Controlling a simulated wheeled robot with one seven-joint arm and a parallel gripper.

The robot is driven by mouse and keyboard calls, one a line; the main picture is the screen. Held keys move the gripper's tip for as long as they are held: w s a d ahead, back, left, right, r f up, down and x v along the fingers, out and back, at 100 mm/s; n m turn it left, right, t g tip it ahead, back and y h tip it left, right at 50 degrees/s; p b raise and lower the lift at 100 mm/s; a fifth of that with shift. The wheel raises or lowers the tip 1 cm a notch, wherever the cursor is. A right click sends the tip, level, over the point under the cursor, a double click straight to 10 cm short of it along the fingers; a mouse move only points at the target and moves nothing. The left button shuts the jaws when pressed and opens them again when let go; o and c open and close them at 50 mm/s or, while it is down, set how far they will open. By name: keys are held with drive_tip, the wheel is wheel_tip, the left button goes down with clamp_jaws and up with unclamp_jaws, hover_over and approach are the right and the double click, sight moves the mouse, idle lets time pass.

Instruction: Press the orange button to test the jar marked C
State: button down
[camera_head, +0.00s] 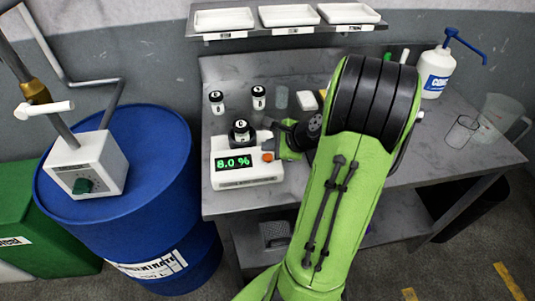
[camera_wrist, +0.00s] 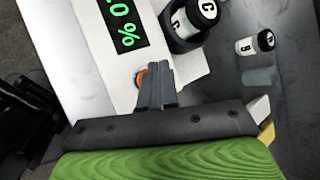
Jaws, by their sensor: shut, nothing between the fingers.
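A white tester (camera_head: 247,171) with a green display reading 8.0 % stands on the metal bench. Its orange button (camera_head: 267,157) is at the right of the display. The jar marked C (camera_head: 240,131) sits upright in the dark holder on top of the tester; it also shows in the wrist view (camera_wrist: 194,18). My gripper (camera_wrist: 157,68) is shut and empty, its fingertips at the orange button (camera_wrist: 139,77) and partly hiding it. I cannot tell whether the tips touch the button. In the head view my gripper (camera_head: 275,140) is just right of the tester.
Two more black-capped jars (camera_head: 217,102) (camera_head: 259,97) and a clear glass (camera_head: 281,97) stand behind the tester. A shelf with white trays (camera_head: 224,20) hangs above. A blue drum (camera_head: 125,220) stands left of the bench (camera_head: 232,208). A white pump bottle (camera_head: 436,72) is at back right.

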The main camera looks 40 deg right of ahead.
sight(270, 159)
wheel_tip(270, 159, up, 4)
drive_tip(key=p, duration=0.3)
drive_tip(key=shift+r+p, duration=0.25)
drive_tip(key=shift+p, duration=0.15)
drive_tip(key=shift+f, duration=0.15)
drive_tip(key=s+a+r+n+g, duration=0.1)
drive_tip(key=a+r+n+g, duration=0.15)
drive_tip(key=a+n, duration=0.5)
drive_tip(key=s+a+r+n+g, duration=0.1)
drive_tip(key=a+r+n, duration=0.4)
drive_tip(key=a, duration=0.4)
drive_tip(key=s+a+r+n, duration=0.1)
drive_tip(key=s+a+n, duration=0.2)
drive_tip(key=s+n, duration=0.3)
drive_tip(key=s+a+r+n+h, duration=0.1)
drive_tip(key=s+a+r+n, duration=0.1)
drive_tip(key=s+n, duration=0.4)
drive_tip(key=shift+s+a+n, duration=0.25)
drive_tip(key=shift+a+n, duration=0.3)
drive_tip(key=shift+a, duration=0.25)
